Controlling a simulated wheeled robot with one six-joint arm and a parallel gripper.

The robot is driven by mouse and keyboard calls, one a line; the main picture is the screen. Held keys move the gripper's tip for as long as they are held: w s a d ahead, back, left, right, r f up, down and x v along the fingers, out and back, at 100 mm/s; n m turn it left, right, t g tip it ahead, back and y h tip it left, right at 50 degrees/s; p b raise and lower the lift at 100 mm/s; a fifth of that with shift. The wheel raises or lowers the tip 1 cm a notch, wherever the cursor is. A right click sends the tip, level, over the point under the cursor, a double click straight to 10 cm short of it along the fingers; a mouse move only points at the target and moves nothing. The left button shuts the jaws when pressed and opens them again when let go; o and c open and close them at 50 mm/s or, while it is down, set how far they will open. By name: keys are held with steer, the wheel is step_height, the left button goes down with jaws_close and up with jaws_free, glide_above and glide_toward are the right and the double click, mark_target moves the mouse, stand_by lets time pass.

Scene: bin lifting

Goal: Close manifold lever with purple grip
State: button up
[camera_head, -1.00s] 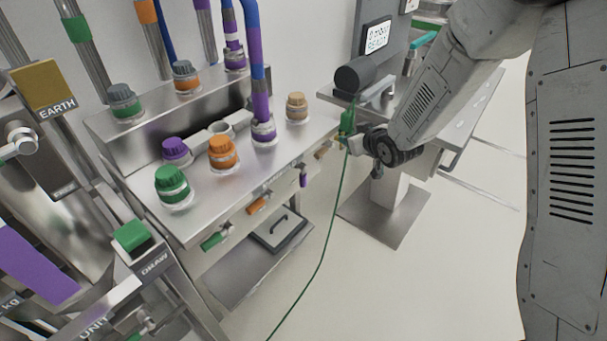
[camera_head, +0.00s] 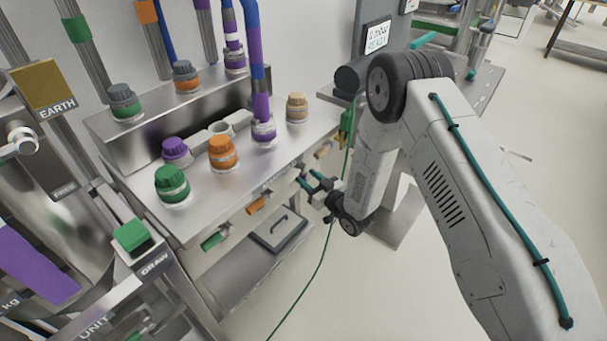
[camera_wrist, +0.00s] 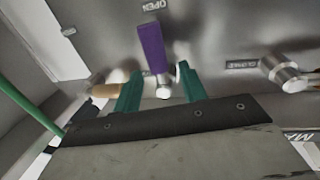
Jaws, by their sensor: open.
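The purple-grip lever (camera_wrist: 151,48) shows in the wrist view, its grip extending toward the OPEN label (camera_wrist: 150,5). The CLOSED label (camera_wrist: 242,65) is to its right. My gripper (camera_wrist: 158,80) is open, with one teal finger on each side of the lever near its pivot end. I cannot tell whether either finger touches it. In the head view, my gripper (camera_head: 311,179) is at the front face of the manifold bench (camera_head: 240,190), and the purple grip is not clearly visible there.
An orange lever (camera_head: 258,205) and a green lever (camera_head: 213,240) sit along the same front face. A tan grip (camera_wrist: 106,91) is left of my fingers and a metal fitting (camera_wrist: 285,72) is right. A green cable (camera_head: 318,270) hangs beside my gripper.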

mark_target(306, 176)
steer(key=shift+x, duration=1.65)
